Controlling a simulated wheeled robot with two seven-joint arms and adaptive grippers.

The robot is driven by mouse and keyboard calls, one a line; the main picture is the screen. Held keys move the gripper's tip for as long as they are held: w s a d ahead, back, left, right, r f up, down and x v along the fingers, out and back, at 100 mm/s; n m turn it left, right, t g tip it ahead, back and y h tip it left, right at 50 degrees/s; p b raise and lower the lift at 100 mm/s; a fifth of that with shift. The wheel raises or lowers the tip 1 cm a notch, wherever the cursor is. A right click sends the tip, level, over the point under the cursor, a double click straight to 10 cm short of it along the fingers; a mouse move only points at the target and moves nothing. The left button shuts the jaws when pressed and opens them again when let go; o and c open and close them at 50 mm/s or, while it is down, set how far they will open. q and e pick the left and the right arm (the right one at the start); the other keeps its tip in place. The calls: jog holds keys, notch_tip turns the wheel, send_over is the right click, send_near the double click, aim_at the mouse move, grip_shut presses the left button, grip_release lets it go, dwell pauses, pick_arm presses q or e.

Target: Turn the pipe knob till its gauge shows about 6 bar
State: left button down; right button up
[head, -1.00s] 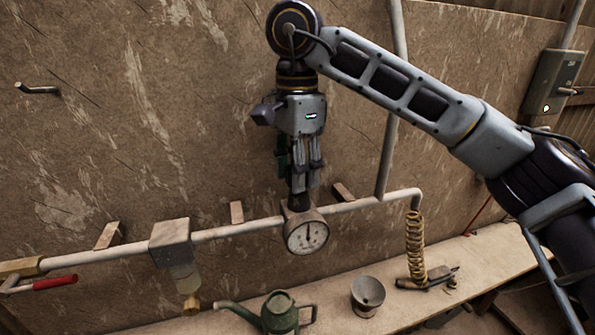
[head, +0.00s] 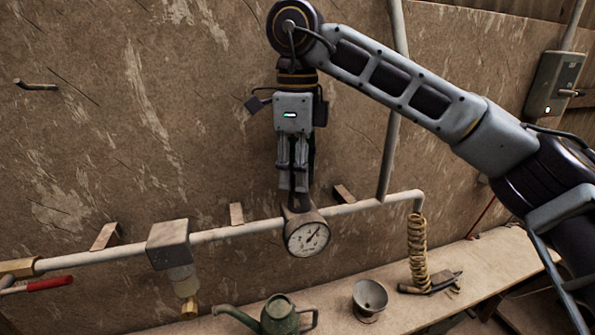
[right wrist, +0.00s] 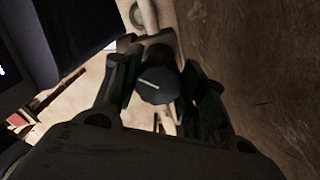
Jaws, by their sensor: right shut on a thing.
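The round white-faced gauge (head: 307,240) hangs at the front of the wall pipe (head: 245,229), its dark needle pointing to the upper right. The numbers are too small to read. My right gripper (head: 297,191) points straight down above the gauge, with its fingers shut on the pipe knob. The fingers hide most of the knob in the head view. In the right wrist view the knob (right wrist: 157,86) is dark and round with a pale line on top, between the two fingers. My left gripper is not in view.
A square valve block (head: 169,244) and a red-handled lever (head: 50,284) are on the pipe to the left. A green watering can (head: 280,315), a metal funnel (head: 369,298) and a coiled brass hose (head: 418,255) are at the bench below. A switch box (head: 553,82) is at upper right.

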jog(key=shift+m, duration=1.6)
jog(key=o, duration=1)
jog(key=shift+w, duration=0.1)
jog(key=shift+r, duration=0.1)
jog(key=shift+r, duration=5.9)
